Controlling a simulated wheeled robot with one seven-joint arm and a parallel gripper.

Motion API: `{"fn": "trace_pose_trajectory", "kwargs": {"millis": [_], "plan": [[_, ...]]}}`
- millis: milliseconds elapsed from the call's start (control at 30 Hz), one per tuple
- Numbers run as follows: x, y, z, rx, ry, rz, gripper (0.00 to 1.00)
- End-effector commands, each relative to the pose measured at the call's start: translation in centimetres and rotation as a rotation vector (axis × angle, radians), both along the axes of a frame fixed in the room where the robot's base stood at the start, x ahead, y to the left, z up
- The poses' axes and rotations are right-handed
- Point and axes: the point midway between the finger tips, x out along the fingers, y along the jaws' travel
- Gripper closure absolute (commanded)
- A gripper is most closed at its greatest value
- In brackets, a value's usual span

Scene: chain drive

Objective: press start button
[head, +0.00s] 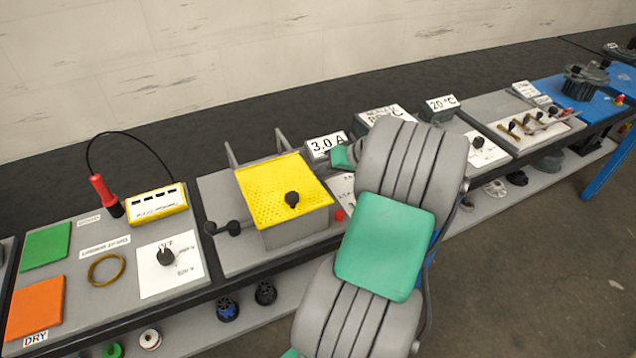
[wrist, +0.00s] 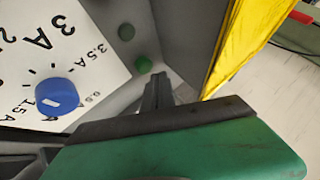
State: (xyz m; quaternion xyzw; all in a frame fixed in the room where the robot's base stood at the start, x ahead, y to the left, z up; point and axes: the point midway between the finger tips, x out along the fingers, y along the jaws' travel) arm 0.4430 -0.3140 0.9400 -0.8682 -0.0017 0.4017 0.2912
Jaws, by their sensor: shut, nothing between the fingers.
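My gripper (wrist: 157,88) is shut and empty. Its fingertips appear just below the brighter green button in the picture; I cannot tell whether they touch it. In the head view a red button (head: 339,215) shows beside the yellow perforated cover (head: 262,207). My arm hides part of the panel there, and the green buttons are not visible.
A blue knob (wrist: 55,97) on a white ampere dial stands left of the fingers in the wrist view. The yellow cover's wall (wrist: 240,40) rises close on the right. A "3.0 A" display (head: 326,145) stands behind the cover. A black-handled lever (head: 222,228) sticks out left of it.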

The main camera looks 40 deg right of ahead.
Motion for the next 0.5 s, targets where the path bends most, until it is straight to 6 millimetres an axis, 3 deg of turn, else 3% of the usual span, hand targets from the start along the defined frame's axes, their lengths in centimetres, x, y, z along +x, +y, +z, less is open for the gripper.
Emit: {"fn": "trace_pose_trajectory", "kwargs": {"millis": [500], "plan": [[-0.01,0.02,-0.82,0.0,0.0,0.0,1.0]]}}
